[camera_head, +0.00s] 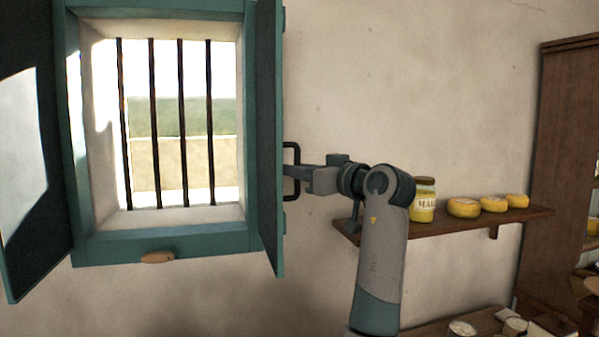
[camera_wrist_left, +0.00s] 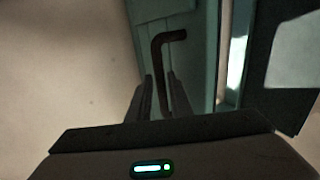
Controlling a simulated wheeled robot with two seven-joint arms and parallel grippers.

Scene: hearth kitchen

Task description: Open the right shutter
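The right shutter (camera_head: 267,130) is a teal panel, swung out into the room and seen nearly edge-on at the right of the window. Its dark bar handle (camera_head: 297,170) is on its right-hand face; it also shows in the left wrist view (camera_wrist_left: 157,62). My left gripper (camera_head: 298,172) is at the handle and appears shut on it, the bar between the two fingers (camera_wrist_left: 161,92). Part of the handle is hidden by the gripper. My right gripper is not in view.
The left shutter (camera_head: 35,150) stands open at the left of the barred window (camera_head: 168,125). A wall shelf (camera_head: 470,222) with a jar (camera_head: 423,203) and yellow cheeses (camera_head: 464,208) is close behind my arm. A brown cabinet (camera_head: 560,170) stands at the right. Bare wall lies above the shelf.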

